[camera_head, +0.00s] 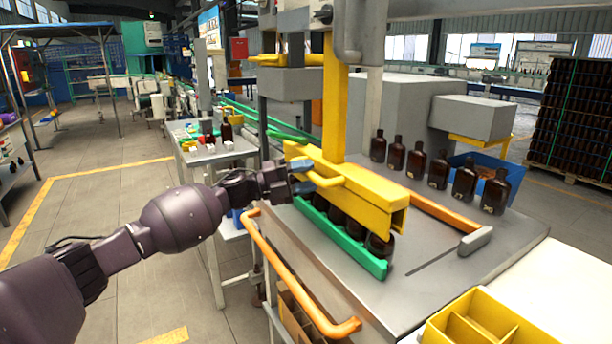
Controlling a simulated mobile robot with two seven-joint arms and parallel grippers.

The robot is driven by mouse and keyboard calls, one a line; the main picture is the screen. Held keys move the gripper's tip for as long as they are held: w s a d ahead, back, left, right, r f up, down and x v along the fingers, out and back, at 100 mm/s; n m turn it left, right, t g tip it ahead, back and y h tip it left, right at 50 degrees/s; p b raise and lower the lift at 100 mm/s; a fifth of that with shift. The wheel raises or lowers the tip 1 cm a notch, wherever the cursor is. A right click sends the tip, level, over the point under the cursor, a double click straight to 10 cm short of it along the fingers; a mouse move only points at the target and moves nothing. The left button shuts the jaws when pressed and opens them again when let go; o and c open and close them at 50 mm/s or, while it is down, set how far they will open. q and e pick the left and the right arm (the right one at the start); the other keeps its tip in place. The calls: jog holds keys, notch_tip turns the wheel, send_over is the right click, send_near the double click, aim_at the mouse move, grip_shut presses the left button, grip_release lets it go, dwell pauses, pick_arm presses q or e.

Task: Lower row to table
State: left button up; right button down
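A yellow lifting head (365,193) hangs from a yellow post over the table (430,262). A row of amber bottles (352,230) sits under the head, behind a green rail (345,246); the bottle tops are hidden by the head. I cannot tell whether the bottles touch the table. A yellow handle (328,182) sticks out of the head's near side. My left gripper (303,177) is at this handle, its fingers on either side of the handle's left part; whether they are closed on it is unclear. My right gripper is not in view.
Another row of amber bottles (438,170) stands along the table's back. An orange rail (440,211) with a grey end block (474,241) lies to the right. A yellow divided crate (480,318) is at front right, and an orange tube rail (290,278) runs along the front left edge.

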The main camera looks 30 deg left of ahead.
pick_arm(q)
jog(key=shift+a+r, duration=0.1)
jog(key=v, duration=1)
jog(key=shift+s+a, duration=0.25)
dwell(0.3)
